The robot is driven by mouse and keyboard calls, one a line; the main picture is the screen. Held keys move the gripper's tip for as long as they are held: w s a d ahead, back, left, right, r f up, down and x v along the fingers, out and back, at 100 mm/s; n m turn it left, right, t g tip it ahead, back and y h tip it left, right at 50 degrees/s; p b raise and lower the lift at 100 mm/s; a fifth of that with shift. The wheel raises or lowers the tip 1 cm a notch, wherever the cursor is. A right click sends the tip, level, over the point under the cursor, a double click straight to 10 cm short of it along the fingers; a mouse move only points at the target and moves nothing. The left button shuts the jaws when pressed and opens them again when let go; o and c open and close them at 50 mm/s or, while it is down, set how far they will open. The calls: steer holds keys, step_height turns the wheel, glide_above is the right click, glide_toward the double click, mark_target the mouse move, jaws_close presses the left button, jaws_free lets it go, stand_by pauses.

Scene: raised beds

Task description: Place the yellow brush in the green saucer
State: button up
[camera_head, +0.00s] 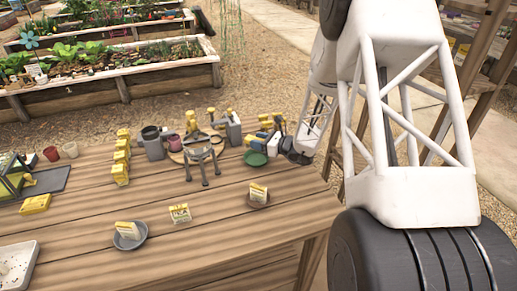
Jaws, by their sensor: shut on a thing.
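My gripper (270,141) is small in view at the end of my arm, just above and behind the green saucer. It is shut on a small yellow thing, which looks like the yellow brush (262,135); its outline is hard to tell among the yellow and blue things around it. The green saucer (257,159) lies on the wooden table near its right edge. I see nothing lying in the saucer. My fingertips are too small to make out clearly.
Behind the saucer, a grey container (234,131) and several yellow items crowd the table. A grey three-legged stand (203,164) is to the left. Bare planks lie between.

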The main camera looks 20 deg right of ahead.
steer(key=shift+f, duration=1.75)
steer(key=shift+f, duration=0.6)
steer(key=o, duration=1)
steer(key=shift+r, duration=0.1)
steer(key=shift+r, duration=0.35)
steer(key=shift+s+d+r, duration=0.15)
steer(key=shift+s+d, duration=0.05)
steer(key=v, duration=1.1)
steer(key=shift+s+d+r, duration=0.1)
steer(key=shift+s+d, duration=0.05)
